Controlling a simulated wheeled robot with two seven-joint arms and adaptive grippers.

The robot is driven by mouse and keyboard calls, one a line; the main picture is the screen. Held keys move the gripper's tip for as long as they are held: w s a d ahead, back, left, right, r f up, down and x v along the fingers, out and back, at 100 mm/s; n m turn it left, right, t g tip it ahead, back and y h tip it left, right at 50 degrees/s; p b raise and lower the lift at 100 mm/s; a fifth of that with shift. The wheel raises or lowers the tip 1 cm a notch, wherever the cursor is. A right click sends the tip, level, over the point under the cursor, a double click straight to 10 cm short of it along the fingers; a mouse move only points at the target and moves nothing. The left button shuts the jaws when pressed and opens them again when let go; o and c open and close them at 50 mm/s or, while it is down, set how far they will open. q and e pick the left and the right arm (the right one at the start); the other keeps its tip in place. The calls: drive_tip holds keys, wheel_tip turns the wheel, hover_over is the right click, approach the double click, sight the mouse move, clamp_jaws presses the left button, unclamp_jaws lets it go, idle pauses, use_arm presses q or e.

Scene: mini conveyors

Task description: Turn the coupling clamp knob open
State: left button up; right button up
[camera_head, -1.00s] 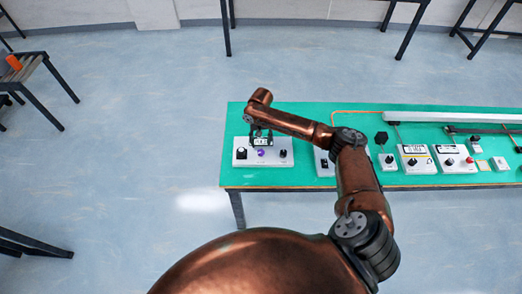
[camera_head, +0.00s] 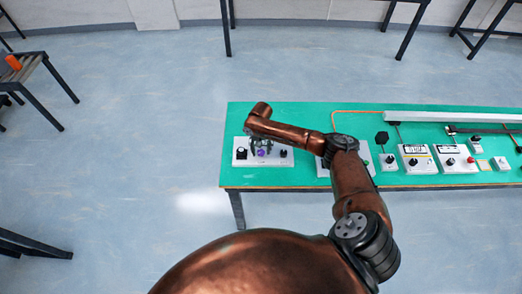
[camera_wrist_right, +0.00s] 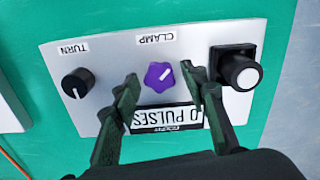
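The clamp knob is purple and lobed, with a white pointer line, and sits under the CLAMP label on a light grey panel. It is at the middle of the right wrist view (camera_wrist_right: 160,77) and small in the head view (camera_head: 261,153). My right gripper (camera_wrist_right: 159,74) is open, with one dark finger on each side of the knob. Small gaps show between the fingertips and the knob. In the head view my right gripper (camera_head: 262,144) is over the panel at the table's left end. My left gripper is not in view.
The panel also has a black TURN knob (camera_wrist_right: 77,84), a black-and-white knob (camera_wrist_right: 238,71) and a pulses display (camera_wrist_right: 167,118) partly behind the fingers. On the green table (camera_head: 240,178), more control boxes and a long conveyor (camera_head: 450,118) lie to the right.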

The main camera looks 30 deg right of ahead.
drive_tip(key=c, duration=1)
drive_tip(key=shift+n, duration=0.3)
drive_tip(key=shift+r+n+p, duration=0.1)
drive_tip(key=shift+n+p, duration=0.9)
drive_tip(key=shift+n, duration=0.2)
drive_tip(key=n+p, duration=0.1)
drive_tip(key=n, duration=0.2)
drive_tip(key=shift+n, duration=0.4)
drive_tip(key=n+p, duration=0.1)
drive_tip(key=n, duration=1)
drive_tip(key=shift+n, duration=0.3)
